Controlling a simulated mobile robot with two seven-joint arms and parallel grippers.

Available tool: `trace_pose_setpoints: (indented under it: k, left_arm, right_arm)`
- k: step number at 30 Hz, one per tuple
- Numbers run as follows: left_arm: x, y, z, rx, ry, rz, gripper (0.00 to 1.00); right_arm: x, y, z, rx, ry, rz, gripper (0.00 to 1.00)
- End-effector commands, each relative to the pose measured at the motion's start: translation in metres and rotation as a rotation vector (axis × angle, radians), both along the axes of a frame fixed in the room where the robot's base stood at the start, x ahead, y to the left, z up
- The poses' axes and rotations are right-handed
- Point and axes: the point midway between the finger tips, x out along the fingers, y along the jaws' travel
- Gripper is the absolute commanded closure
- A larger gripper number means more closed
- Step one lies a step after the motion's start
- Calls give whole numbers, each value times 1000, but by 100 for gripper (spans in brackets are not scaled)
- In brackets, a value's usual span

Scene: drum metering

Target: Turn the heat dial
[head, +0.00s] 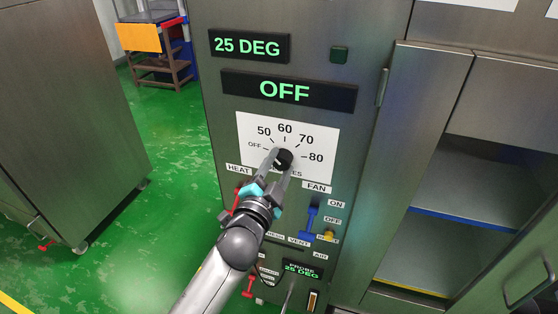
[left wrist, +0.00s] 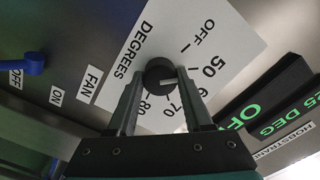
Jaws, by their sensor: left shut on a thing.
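The heat dial (head: 284,158) is a black round knob on a white scale plate (head: 322,150) marked OFF, 50, 60, 70 and 80. My left gripper (head: 281,160) reaches up to it from below and is shut on the knob, one finger on each side. The left wrist view shows the dial (left wrist: 159,72) between the fingertips (left wrist: 160,78). A pale mark shows on the knob's face; I cannot tell exactly which number it points to. The display (head: 288,90) above the plate reads OFF. My right gripper is not in view.
Another display (head: 248,46) reads 25 DEG. Below the dial are a blue fan lever (head: 310,218), a yellow knob (head: 328,235) and red handles (head: 249,287). An open cabinet (head: 470,185) stands at the right.

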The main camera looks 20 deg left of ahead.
Motion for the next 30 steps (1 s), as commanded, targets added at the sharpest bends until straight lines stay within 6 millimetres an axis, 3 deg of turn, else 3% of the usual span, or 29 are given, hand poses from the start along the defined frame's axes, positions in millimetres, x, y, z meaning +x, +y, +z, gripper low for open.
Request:
trace_pose_setpoints:
  k: [21, 22, 30]
  left_arm:
    - [0, -1, 0, 86, -5, -1, 100]
    - [0, -1, 0, 86, -5, -1, 47]
    - [0, 0, 0, 85, -4, 0, 19]
  right_arm:
    - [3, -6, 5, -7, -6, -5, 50]
    - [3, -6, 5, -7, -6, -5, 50]
    - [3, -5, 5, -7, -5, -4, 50]
